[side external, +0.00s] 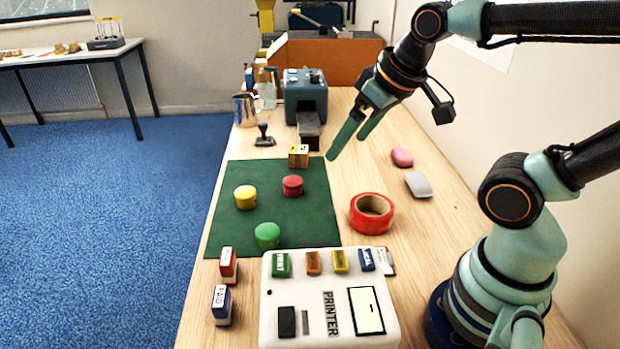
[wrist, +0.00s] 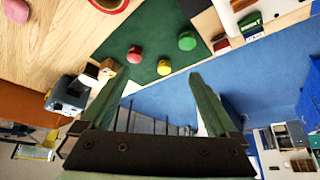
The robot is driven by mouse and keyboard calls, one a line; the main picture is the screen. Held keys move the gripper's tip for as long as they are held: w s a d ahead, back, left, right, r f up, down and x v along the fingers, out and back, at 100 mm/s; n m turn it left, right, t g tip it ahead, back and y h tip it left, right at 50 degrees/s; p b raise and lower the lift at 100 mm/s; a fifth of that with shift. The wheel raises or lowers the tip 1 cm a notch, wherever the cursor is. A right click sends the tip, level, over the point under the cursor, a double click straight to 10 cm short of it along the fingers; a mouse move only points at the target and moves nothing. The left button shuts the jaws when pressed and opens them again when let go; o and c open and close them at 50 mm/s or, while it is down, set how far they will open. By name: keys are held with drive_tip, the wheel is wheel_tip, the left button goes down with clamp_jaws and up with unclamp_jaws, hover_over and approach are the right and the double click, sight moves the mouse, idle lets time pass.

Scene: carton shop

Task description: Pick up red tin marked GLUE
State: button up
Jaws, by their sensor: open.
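A round red tin (side external: 292,186) stands on the dark green mat (side external: 312,222), right of a yellow tin (side external: 245,197) and behind a green tin (side external: 267,235). No GLUE marking is legible on it. In the wrist view the red tin (wrist: 135,54) lies ahead between the finger lines, beside the yellow tin (wrist: 164,68) and green tin (wrist: 187,41). My gripper (side external: 347,147) is open and empty, raised above the table to the back right of the red tin, touching nothing. It also shows open in the wrist view (wrist: 152,80).
A red tape roll (side external: 371,213) lies right of the mat. A white printer (side external: 325,305) and stamps (side external: 228,265) stand in front. A pink item (side external: 402,157) and grey mouse (side external: 418,184) lie right.

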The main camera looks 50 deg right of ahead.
drive_tip(key=m+g, duration=0.6)
drive_tip(key=m, duration=1.3)
hover_over(293, 180)
wheel_tip(293, 180, down, 13)
wheel_tip(293, 180, down, 11)
drive_tip(key=shift+f, duration=0.2)
drive_tip(key=c, duration=1.5)
drive_tip(key=shift+r, duration=0.1)
